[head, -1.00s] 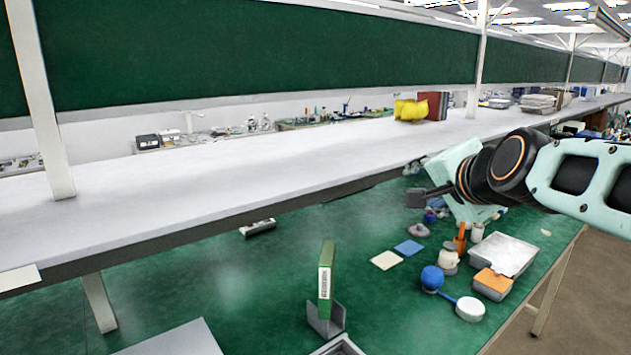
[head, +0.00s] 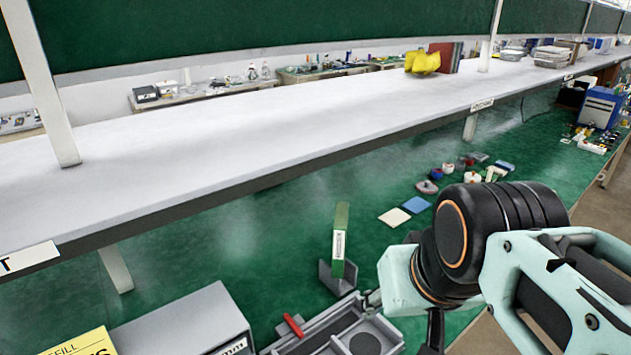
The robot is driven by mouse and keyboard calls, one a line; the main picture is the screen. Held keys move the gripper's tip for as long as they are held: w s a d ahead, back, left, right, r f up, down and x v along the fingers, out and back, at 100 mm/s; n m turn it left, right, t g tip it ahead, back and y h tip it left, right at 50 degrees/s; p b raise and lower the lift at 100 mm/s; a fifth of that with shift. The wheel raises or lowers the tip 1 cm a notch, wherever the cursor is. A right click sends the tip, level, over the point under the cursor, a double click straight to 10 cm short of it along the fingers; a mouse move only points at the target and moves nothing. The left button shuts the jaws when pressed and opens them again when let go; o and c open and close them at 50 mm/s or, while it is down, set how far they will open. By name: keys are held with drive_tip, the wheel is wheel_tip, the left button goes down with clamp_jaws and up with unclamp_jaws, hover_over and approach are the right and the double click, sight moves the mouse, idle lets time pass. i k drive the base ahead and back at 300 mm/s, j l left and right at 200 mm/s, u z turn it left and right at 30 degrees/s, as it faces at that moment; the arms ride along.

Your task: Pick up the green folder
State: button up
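The green folder (head: 340,240) stands upright with a white label on its spine, in a grey angled holder (head: 338,279) on the green bench. My gripper (head: 434,332) is at the lower right of the head view, to the right of the folder and nearer to the camera. It is apart from the folder. Its dark finger parts are mostly hidden by my wrist and cut off by the lower edge, so its opening does not show.
A grey box (head: 185,325) and a yellow sign (head: 80,345) are at lower left. A long white shelf (head: 250,135) runs above the bench. Beige and blue squares lie behind.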

sight(341, 218)
drive_tip(key=l+u, duration=0.2)
drive_tip(key=l, duration=0.35)
drive_tip(key=k+l+u, duration=0.2)
drive_tip(key=l, duration=0.35)
drive_tip(key=i+l+u, duration=0.15)
drive_tip(key=l, duration=0.2)
drive_tip(key=l+u, duration=0.15)
drive_tip(key=l, duration=0.2)
drive_tip(key=i+l+u, duration=0.2)
drive_tip(key=i, duration=0.15)
drive_tip(key=i+u, duration=0.2)
drive_tip(key=k+l+u, duration=0.1)
drive_tip(key=l+u, duration=0.2)
drive_tip(key=i+j+z, duration=0.25)
